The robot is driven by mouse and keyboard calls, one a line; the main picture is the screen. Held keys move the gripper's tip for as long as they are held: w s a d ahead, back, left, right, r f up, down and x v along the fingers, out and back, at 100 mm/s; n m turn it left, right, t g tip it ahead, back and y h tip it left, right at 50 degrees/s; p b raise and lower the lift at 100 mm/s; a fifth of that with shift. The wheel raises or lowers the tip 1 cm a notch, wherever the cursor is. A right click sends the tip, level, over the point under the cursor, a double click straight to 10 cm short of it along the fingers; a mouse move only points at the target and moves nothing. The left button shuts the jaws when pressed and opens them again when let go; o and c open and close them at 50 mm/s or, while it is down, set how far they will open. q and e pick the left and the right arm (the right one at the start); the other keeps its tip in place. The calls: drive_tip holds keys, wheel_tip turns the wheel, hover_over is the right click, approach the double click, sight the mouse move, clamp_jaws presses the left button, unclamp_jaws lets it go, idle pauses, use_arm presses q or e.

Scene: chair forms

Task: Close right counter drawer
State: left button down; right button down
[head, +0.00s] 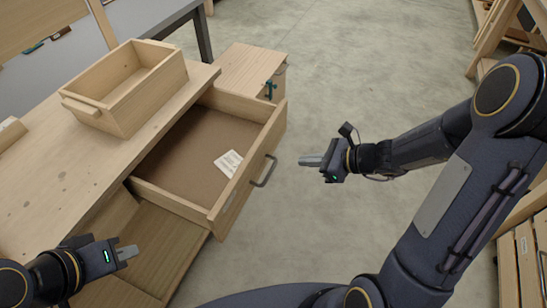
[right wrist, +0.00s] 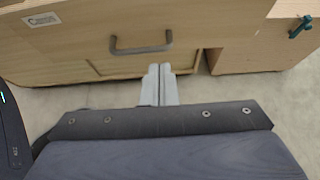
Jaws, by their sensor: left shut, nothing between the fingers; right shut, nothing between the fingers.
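The counter drawer (head: 205,215) stands pulled out of the wooden counter (head: 40,180), with a white paper label lying inside it. Its front carries a grey bar handle (head: 265,172). In the right wrist view the drawer front (right wrist: 215,22) and the handle (right wrist: 141,43) are ahead of the fingers. My right gripper (head: 303,161) is shut and empty, to the right of the drawer front and apart from it; it also shows in the right wrist view (right wrist: 160,70). My left gripper (head: 135,252) is shut and empty, at the lower left by the counter's front.
An open wooden box (head: 95,118) sits on the counter top. A small wooden cabinet (head: 250,68) with a green handle (head: 269,90) stands beyond the drawer. Wooden racks line the right side. The concrete floor (head: 370,60) between is clear.

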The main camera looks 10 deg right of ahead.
sight(263, 157)
drive_tip(key=x, duration=0.6)
drive_tip(key=r+x, duration=0.1)
drive_tip(key=x, duration=0.2)
drive_tip(key=shift+w+a+b, duration=0.3)
drive_tip(key=shift+a+b, duration=0.05)
drive_tip(key=shift+a, duration=0.05)
drive_tip(key=shift+w+a, duration=0.35)
drive_tip(key=shift+a, duration=0.1)
use_arm(q)
drive_tip(key=shift+f, duration=0.5)
